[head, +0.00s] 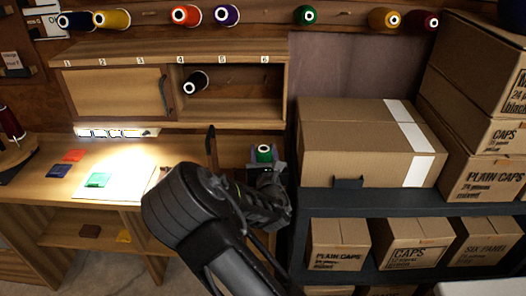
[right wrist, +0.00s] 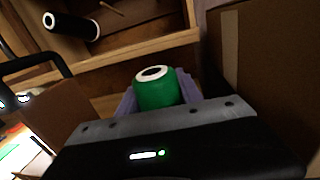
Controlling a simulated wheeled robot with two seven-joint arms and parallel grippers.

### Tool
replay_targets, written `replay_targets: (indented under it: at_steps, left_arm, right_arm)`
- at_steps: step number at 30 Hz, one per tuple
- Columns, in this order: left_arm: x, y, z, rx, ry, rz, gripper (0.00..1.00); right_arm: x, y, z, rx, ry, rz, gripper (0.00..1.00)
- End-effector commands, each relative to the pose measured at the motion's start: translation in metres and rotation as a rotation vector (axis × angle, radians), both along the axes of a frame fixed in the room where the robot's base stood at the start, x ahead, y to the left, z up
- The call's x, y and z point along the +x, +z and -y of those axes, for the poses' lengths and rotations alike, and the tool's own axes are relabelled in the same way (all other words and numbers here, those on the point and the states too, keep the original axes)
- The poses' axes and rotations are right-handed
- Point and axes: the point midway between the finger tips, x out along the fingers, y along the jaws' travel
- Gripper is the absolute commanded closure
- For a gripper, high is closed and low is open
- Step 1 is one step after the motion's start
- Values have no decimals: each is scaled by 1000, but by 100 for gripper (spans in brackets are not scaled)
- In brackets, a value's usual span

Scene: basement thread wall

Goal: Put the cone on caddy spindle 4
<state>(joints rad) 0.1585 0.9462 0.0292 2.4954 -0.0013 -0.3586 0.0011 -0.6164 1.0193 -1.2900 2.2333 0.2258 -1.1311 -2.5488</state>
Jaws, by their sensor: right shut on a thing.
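My right gripper (head: 264,166) is shut on a green cone of thread (head: 264,152), held upright just right of the desk. In the right wrist view the green cone (right wrist: 154,92) stands between the two pale purple fingers, its white top ring showing. The wooden caddy (head: 136,50) has the numbers 1 to 6 along its top. Its right bay, under 4 to 6, is open. A black cone (head: 195,82) lies in it under and just right of number 4; it also shows in the wrist view (right wrist: 70,26). A bare peg (right wrist: 112,8) is beside it. My left gripper is not in view.
A sliding door (head: 117,92) with a dark handle covers the caddy's bays 1 to 3. A lit desk (head: 35,180) is below. A dark shelf (head: 400,203) with cardboard boxes (head: 345,140) stands close right of my gripper. Several coloured cones hang on the rail above.

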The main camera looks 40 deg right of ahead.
Motion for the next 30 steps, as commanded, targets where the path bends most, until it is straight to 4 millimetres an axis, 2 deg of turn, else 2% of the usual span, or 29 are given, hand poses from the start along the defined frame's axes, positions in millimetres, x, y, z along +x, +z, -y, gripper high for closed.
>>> replay_targets:
  at_steps: [20,30]
  left_arm:
    - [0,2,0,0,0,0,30]
    - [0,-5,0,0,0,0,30]
  right_arm:
    - [-1,1,0,-1,0,1,100]
    - [-1,-7,0,-1,0,1,100]
